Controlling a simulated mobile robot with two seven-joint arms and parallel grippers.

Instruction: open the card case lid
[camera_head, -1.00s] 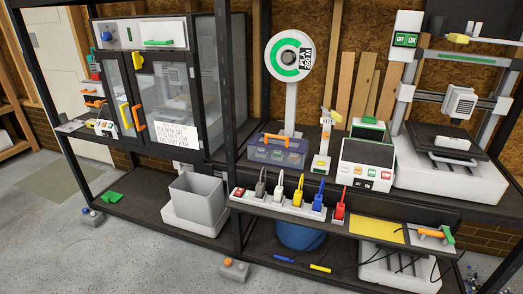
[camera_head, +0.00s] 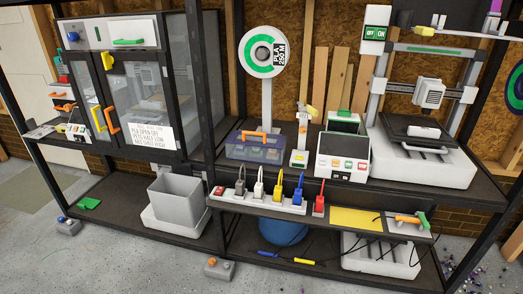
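The card case (camera_head: 256,148) is a clear purple-blue box with an orange handle (camera_head: 258,137) on the shelf, left of the middle. Its lid looks shut. Several small dark cards with green marks show through its front wall. Neither of my grippers is in the head view.
A spool on a stand (camera_head: 264,55) rises behind the case. A small orange-topped device (camera_head: 302,140) and a white control box (camera_head: 342,155) stand to its right. A power strip with coloured plugs (camera_head: 257,200) runs along the lower ledge in front. A printer (camera_head: 422,150) stands at right.

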